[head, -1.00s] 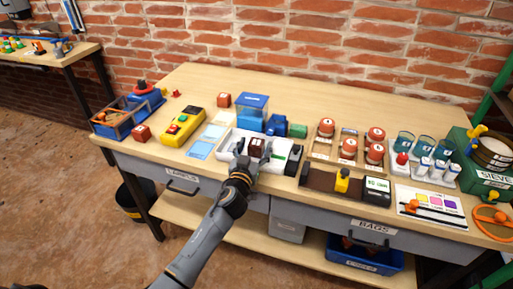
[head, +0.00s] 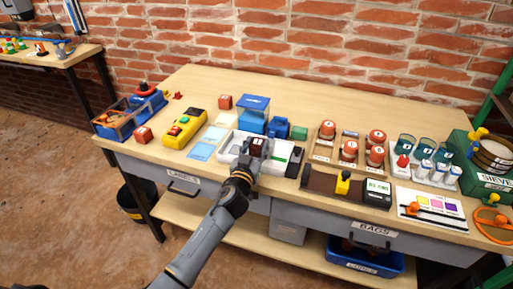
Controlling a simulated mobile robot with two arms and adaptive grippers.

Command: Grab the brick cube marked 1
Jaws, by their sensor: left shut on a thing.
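My left gripper (head: 253,153) reaches in from the bottom of the head view over the white tray-like device (head: 284,153) at the table's front. It is shut on a dark red-brown brick cube (head: 257,145) with a pale mark on it; the mark is too small to read. I cannot tell whether the cube touches the white device. My right gripper is not in view.
A yellow control box (head: 183,128) and light blue cards (head: 202,149) lie to the left. A blue machine (head: 252,112) stands behind the gripper. To the right are a wooden tray (head: 323,147) with red round pieces and a scale-like device (head: 376,190).

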